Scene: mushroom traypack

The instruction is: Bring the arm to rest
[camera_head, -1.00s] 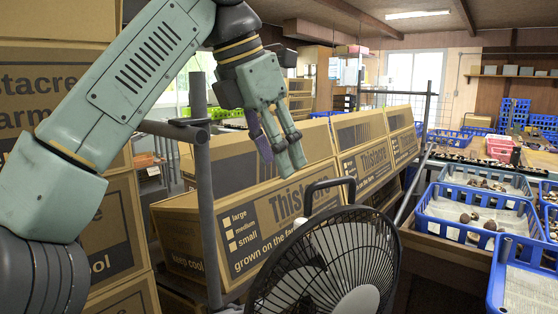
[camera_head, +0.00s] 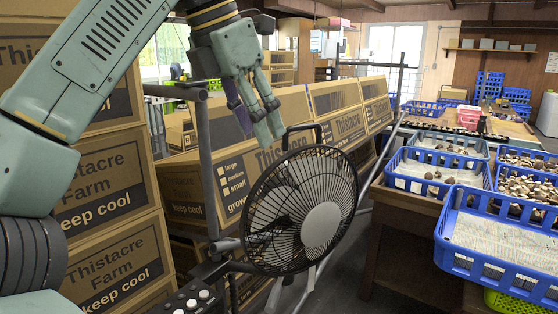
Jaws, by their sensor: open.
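My gripper (camera_head: 260,122) hangs at the upper middle of the head view, at the end of my green-grey arm that comes in from the left. Its fingers point down and a little to the right. They are apart, with nothing seen between them. In the picture the fingertips lie just left of the top of a black fan (camera_head: 301,209) and in front of the cardboard boxes. I cannot tell how far the fingers are from either.
Stacked cardboard boxes (camera_head: 108,187) stand at left, and a row of boxes (camera_head: 337,126) runs behind the fan. Blue trays of mushrooms (camera_head: 437,183) sit on tables at right, with a nearly empty blue tray (camera_head: 450,228) in front. Dark floor shows between the fan and tables.

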